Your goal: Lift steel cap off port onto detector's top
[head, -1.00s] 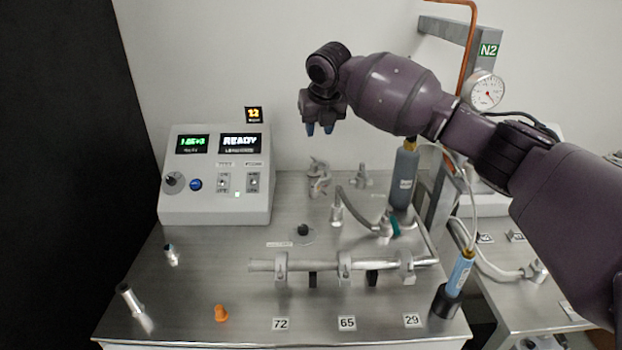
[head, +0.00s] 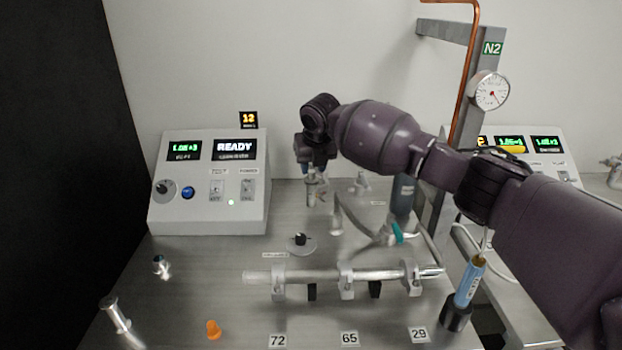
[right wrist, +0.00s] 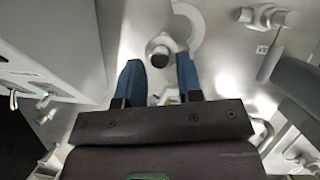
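The detector looks to be the pale console (head: 205,218) with lit displays, one reading READY, at the back left of the steel bench. An upright metal port fitting (head: 312,190) stands right of it. A round, steel-coloured top, seemingly the cap (right wrist: 159,46), shows in the right wrist view. My right gripper (head: 311,170) is just above this fitting, fingers pointing down. My left gripper is out of view.
A horizontal pipe (head: 330,275) in clamps crosses the bench. A dark-knobbed fitting (head: 301,241), a grey cylinder (head: 403,195) and another fitting (head: 361,183) stand nearby. An orange cap (head: 213,329) and loose metal fittings (head: 161,266) lie at front left. A post with a gauge (head: 489,91) stands right.

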